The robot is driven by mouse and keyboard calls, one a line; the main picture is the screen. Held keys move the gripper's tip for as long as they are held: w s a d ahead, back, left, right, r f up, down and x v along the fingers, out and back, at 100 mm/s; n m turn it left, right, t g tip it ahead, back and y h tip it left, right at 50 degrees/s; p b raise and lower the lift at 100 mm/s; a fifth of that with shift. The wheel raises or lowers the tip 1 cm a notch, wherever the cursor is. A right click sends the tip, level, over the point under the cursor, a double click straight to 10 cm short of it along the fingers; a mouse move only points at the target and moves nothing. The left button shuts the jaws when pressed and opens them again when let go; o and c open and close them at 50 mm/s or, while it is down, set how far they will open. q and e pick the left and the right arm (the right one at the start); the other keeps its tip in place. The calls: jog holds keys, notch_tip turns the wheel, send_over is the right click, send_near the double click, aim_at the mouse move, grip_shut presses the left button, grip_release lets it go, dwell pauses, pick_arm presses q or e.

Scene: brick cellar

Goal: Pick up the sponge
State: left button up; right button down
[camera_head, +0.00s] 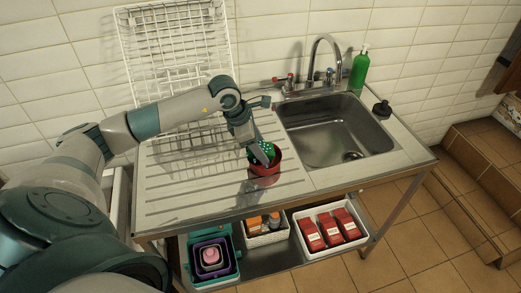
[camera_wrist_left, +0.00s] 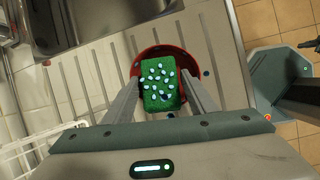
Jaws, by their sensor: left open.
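The green sponge with pale spots (camera_wrist_left: 160,85) shows in the left wrist view, in or over a round red bowl (camera_wrist_left: 186,58). In the head view the sponge (camera_head: 258,153) shows as a small green patch at the red bowl (camera_head: 264,178), which stands on the ridged steel drainboard (camera_head: 190,190). My left gripper (camera_wrist_left: 160,95) is open, its two fingers on either side of the sponge. In the head view my left gripper (camera_head: 262,155) points down at the bowl and partly hides the sponge. I cannot tell whether the fingers touch it. My right gripper is not clearly seen.
The sink basin (camera_head: 335,130) with its tap (camera_head: 326,55) is right of the bowl. A green bottle (camera_head: 359,72) stands behind the sink. A white wire rack (camera_head: 178,65) leans on the wall. The drainboard's front left is clear.

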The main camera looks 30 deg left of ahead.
aim_at(265, 146)
pick_arm(q)
jog(key=c, duration=0.9)
jog(key=shift+r, duration=0.15)
pick_arm(e)
jog(key=shift+f, duration=0.15)
